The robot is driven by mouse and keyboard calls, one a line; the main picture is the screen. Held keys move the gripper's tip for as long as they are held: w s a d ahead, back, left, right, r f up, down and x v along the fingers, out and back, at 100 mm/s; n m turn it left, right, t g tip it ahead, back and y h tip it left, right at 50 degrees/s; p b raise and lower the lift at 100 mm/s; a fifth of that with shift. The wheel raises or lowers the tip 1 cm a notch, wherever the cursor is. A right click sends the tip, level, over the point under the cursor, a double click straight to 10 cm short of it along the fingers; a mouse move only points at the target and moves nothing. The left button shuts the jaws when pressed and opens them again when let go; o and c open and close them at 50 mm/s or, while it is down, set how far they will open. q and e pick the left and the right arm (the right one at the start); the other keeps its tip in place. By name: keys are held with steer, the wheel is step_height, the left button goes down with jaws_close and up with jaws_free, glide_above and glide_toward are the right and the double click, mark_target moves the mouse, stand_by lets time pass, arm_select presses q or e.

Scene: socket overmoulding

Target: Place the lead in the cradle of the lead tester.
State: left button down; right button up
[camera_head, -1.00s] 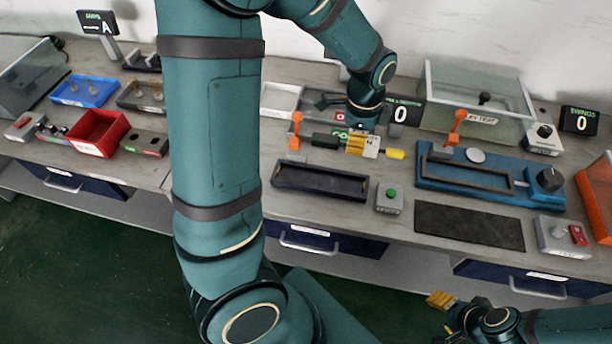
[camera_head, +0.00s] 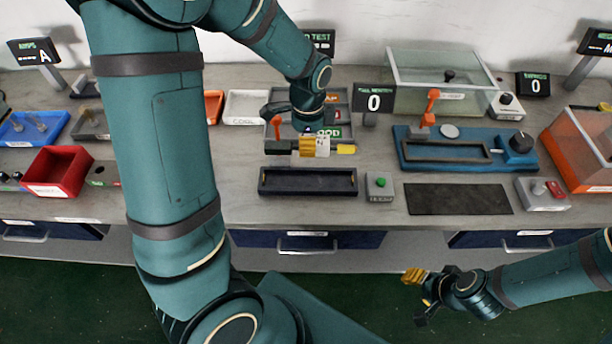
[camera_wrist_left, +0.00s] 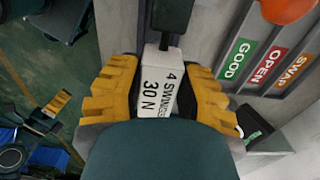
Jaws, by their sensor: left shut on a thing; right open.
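My left gripper (camera_head: 312,147) is shut on the lead, around its white sleeve, which reads "4 SWINGS 30 N" (camera_wrist_left: 160,85) in the left wrist view. The lead's black end (camera_head: 278,147) points left and its yellow end (camera_head: 346,149) points right. The lead tester, with GOOD (camera_wrist_left: 236,60), OPEN and SWAP panels, stands right behind the gripper. Its orange lever (camera_head: 277,124) rises by the lead's black end. The arm and lead hide the cradle, and I cannot tell whether the lead touches it. My right gripper (camera_head: 418,294) is open and empty, low in front of the bench.
A black tray (camera_head: 265,190) and a green-button box (camera_head: 380,190) lie in front of the tester. A blue fixture (camera_head: 410,160) with lever and knob stands right, a clear-walled box (camera_head: 440,110) behind it. A red bin (camera_head: 58,188) is left. A dark mat (camera_head: 458,199) is bare.

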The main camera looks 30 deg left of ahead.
mark_target(307, 182)
arm_select(q)
step_height(307, 182, down, 13)
steer(key=b, duration=0.2)
steer(key=shift+b, duration=0.3)
steer(key=shift+f, duration=0.15)
steer(key=c, duration=0.7)
jaws_free()
